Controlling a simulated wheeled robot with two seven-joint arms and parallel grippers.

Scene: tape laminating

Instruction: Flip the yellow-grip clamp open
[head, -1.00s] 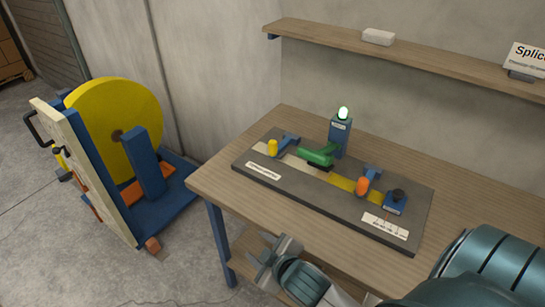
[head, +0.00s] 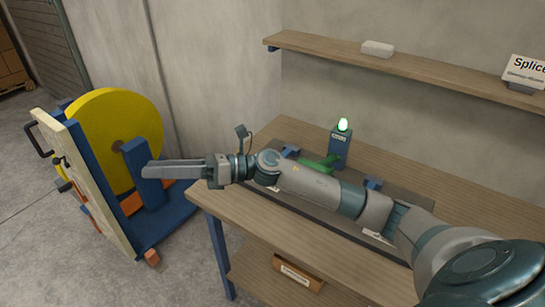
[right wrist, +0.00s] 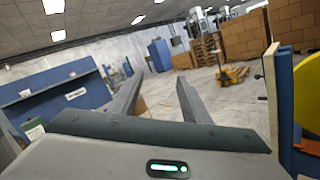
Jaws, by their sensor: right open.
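In the head view my right arm reaches across the splice fixture (head: 398,197) on the bench. My right gripper (head: 149,172) is past the bench's left edge, in the air in front of the yellow disc stand, pointing left. In the right wrist view its two fingers (right wrist: 160,80) are apart with nothing between them. The yellow grip of the clamp is hidden behind my arm; only a blue clamp part (head: 290,151) shows above the arm. My left gripper is not in view.
A green handle (head: 312,168) and a blue post (head: 340,148) with a lit green lamp stand on the fixture behind my arm. The yellow disc (head: 95,112) on its stand is at left. A wall shelf (head: 420,72) runs above. A wooden box (head: 298,282) sits below the bench top.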

